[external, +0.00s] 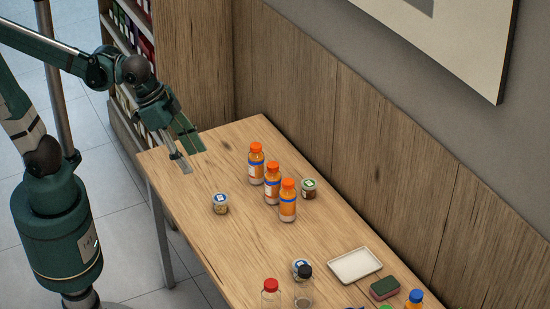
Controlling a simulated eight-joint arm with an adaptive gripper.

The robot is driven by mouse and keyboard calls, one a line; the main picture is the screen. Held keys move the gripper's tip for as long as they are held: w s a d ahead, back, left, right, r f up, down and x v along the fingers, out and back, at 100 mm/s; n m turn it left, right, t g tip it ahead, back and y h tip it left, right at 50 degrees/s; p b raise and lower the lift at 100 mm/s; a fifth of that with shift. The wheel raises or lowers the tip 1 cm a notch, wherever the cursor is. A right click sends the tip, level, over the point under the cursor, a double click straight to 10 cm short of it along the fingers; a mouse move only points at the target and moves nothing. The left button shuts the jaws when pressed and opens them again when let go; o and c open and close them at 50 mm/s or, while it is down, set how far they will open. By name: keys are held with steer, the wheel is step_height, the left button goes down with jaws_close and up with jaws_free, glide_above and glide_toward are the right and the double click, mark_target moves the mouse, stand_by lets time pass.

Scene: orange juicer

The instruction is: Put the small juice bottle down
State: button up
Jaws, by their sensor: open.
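Three juice bottles with orange caps and blue-and-white labels stand upright in a slanting row on the wooden table: a back one (256,165), a middle one (272,184) and a front one (288,202). They look much alike in size, so I cannot tell which is the small one. My gripper (187,157) is open over the far left end of the table, to the left of the bottles and apart from them. No bottle shows between its fingers.
A small jar (220,204) stands left of the bottles and a darker jar (309,189) right of them. A white tray (355,265), a sponge (385,288), a red-capped bottle (271,294) and a black-capped bottle (304,288) are near the front. A wooden wall bounds the right side.

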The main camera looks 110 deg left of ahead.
steer(key=s+d+f+m+t, duration=0.1)
steer(key=s+d+t, duration=0.1)
steer(key=s+d, duration=0.3)
steer(key=shift+s+d+f+h, duration=0.2)
steer(key=shift+s+d+h, duration=0.15)
steer(key=shift+s, duration=1.8)
steer(key=n+g+b, duration=0.5)
steer(key=n+g, duration=0.2)
steer(key=n, duration=0.9)
glide_above(220, 197)
steer(key=f, duration=2.5)
steer(key=shift+w+d+f, duration=0.15)
steer(key=shift+d+f, duration=0.1)
steer(key=shift+d, duration=0.15)
steer(key=shift+a+f, duration=0.35)
steer(key=shift+f, duration=0.15)
steer(key=shift+f, duration=1.25)
